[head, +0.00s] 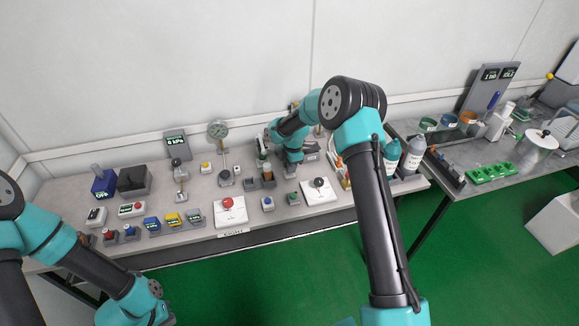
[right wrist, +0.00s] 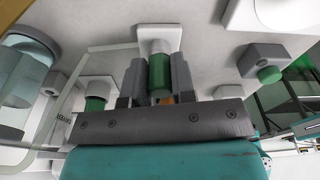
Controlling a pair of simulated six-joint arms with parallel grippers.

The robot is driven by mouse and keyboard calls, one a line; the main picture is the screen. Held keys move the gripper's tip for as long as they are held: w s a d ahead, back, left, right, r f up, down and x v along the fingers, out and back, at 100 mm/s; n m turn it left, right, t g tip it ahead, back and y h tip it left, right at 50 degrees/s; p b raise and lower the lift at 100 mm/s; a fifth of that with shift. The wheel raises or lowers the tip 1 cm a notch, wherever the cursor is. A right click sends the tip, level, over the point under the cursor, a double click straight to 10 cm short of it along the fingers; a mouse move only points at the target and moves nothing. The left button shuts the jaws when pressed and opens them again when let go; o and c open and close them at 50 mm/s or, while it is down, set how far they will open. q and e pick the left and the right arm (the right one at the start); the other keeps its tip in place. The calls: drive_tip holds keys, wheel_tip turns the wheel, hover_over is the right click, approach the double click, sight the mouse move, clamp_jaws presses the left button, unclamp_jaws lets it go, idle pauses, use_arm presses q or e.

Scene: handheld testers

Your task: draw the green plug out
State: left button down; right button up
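The green plug (right wrist: 159,76) is a short green cylinder with a pale grey part beyond it, in line with a white square block (right wrist: 155,38) in the right wrist view. My right gripper (right wrist: 159,82) has a grey finger on each side of the plug, and both appear to touch it. Whether the plug is still seated in the block cannot be told. In the head view my right arm reaches to the middle of the bench, and its fingers are too small to read there. My left arm is at the lower left, its gripper out of view.
A green button on a grey box (right wrist: 268,74) and another green piece (right wrist: 95,103) flank the plug in the right wrist view.

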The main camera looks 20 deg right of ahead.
drive_tip(key=o, duration=0.5)
drive_tip(key=shift+r, duration=0.1)
drive_tip(key=r, duration=0.5)
drive_tip(key=d+r, duration=0.1)
drive_tip(key=r, duration=0.5)
drive_tip(key=d+r, duration=0.1)
drive_tip(key=r, duration=0.5)
